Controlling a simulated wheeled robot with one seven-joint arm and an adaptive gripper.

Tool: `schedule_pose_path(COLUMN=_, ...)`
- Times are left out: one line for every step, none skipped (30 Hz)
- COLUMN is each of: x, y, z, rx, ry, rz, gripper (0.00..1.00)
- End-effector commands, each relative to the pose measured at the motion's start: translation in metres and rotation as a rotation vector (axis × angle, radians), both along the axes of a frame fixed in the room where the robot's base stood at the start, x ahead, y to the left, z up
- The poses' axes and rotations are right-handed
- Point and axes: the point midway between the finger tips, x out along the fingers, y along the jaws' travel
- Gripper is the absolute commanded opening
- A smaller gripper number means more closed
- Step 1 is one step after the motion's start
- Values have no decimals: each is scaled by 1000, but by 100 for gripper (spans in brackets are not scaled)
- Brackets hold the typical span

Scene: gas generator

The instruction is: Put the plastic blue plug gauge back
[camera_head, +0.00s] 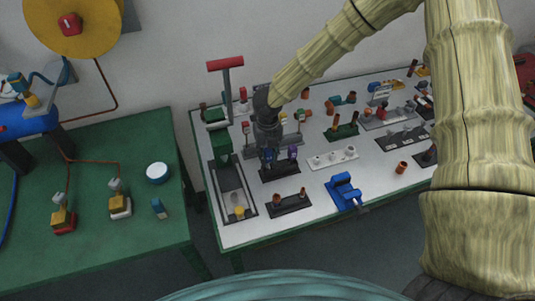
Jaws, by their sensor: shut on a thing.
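My gripper (267,142) points down over the left part of the white table. It is shut on a small blue piece, which I take as the blue plug gauge (268,157). The gauge is upright and partly hidden by the fingers. It is over the left end of a dark holder (281,174). I cannot tell whether it sits in the holder or just above it. A purple gauge (293,153) stands at the right end of the same holder.
A green press with a red handle (224,64) stands close on the left. A white block (333,158), a dark block with brown pegs (289,204) and a blue vise (344,190) are nearby. The white tabletop (245,234) is bare at the front left.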

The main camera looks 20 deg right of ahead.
Motion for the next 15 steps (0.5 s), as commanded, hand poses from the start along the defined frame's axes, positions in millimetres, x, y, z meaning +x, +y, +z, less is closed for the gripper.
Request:
schedule_pose_path(x=0, y=0, z=-2, rx=0, ry=0, rz=0, gripper=8)
schedule_pose_path(x=0, y=0, z=-2, rx=0, ry=0, rz=0, gripper=8)
schedule_pose_path(x=0, y=0, z=-3, rx=0, ry=0, rz=0, gripper=8)
schedule_pose_path(x=0, y=0, z=-4, rx=0, ry=0, rz=0, gripper=8)
schedule_pose_path(x=0, y=0, z=-5, rx=0, ry=0, rz=0, gripper=8)
schedule_pose_path(x=0, y=0, z=-6, rx=0, ry=0, rz=0, gripper=8)
schedule_pose_path(x=0, y=0, z=-6, rx=0, ry=0, rz=0, gripper=8)
schedule_pose_path(x=0, y=0, z=-7, rx=0, ry=0, rz=0, gripper=8)
schedule_pose_path(x=0, y=0, z=-8, rx=0, ry=0, rz=0, gripper=8)
schedule_pose_path(x=0, y=0, z=-8, rx=0, ry=0, rz=0, gripper=8)
schedule_pose_path(x=0, y=0, z=-9, rx=0, ry=0, rz=0, gripper=8)
schedule_pose_path(x=0, y=0, z=-10, rx=0, ry=0, rz=0, gripper=8)
schedule_pose_path(x=0, y=0, z=-11, rx=0, ry=0, rz=0, gripper=8)
schedule_pose_path(x=0, y=0, z=-11, rx=0, ry=0, rz=0, gripper=8)
schedule_pose_path(x=0, y=0, z=-12, rx=0, ry=0, rz=0, gripper=8)
